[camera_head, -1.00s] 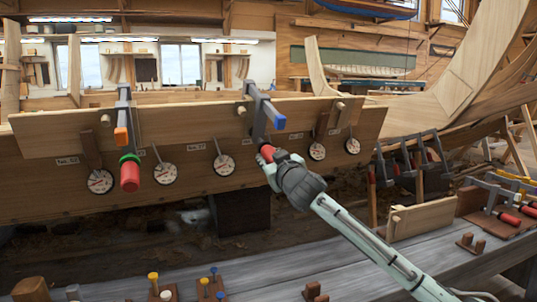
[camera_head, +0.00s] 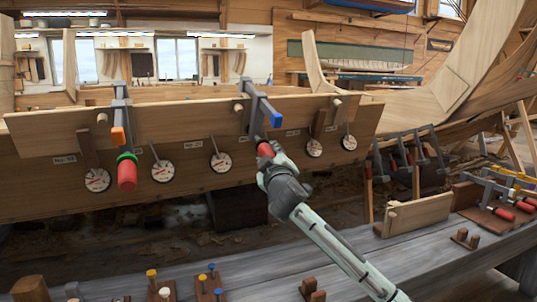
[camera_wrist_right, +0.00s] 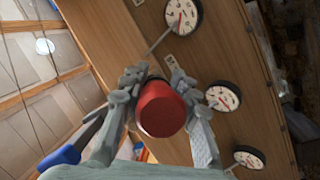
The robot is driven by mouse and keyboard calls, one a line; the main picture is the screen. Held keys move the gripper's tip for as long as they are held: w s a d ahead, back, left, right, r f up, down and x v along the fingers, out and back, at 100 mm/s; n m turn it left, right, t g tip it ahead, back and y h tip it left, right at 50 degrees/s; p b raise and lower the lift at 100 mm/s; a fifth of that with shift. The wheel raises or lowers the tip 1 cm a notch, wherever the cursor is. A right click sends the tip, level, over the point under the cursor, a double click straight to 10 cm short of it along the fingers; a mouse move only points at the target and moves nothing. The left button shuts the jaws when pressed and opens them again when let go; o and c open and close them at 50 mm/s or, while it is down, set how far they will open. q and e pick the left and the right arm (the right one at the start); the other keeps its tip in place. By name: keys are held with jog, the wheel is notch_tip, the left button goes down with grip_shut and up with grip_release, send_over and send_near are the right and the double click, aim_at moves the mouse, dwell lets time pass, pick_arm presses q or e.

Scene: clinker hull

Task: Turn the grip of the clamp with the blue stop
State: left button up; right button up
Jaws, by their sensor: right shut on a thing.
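The clamp with the blue stop (camera_head: 276,119) hangs on the plank edge, its dark bar running down the front. Its red grip (camera_head: 264,149) is at the bottom, and it shows end-on in the right wrist view (camera_wrist_right: 160,109). My right gripper (camera_head: 267,161) is shut on this red grip, with one finger on each side of it in the wrist view (camera_wrist_right: 158,95). The blue stop also shows at lower left there (camera_wrist_right: 60,158). Another clamp with an orange stop (camera_head: 118,136), a green ring and a red grip (camera_head: 127,175) hangs to the left. My left gripper is not in view.
Several round dials (camera_head: 221,162) sit on the hull planks (camera_head: 60,195) around the clamps. A grey bench (camera_head: 240,265) below holds pegs and small blocks. More clamps (camera_head: 410,160) hang at right, and others lie on the bench.

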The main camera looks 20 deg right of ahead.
jog(key=shift+r, duration=0.1)
jog(key=o, duration=1.2)
jog(key=shift+s, duration=0.1)
jog(key=shift+s+a, duration=0.15)
jog(key=shift+s, duration=0.2)
jog(key=s+a+f, duration=0.1)
jog(key=s, duration=1)
jog(key=shift+a+f, duration=0.25)
jog(key=shift+a, duration=0.05)
jog(key=shift+w, duration=0.1)
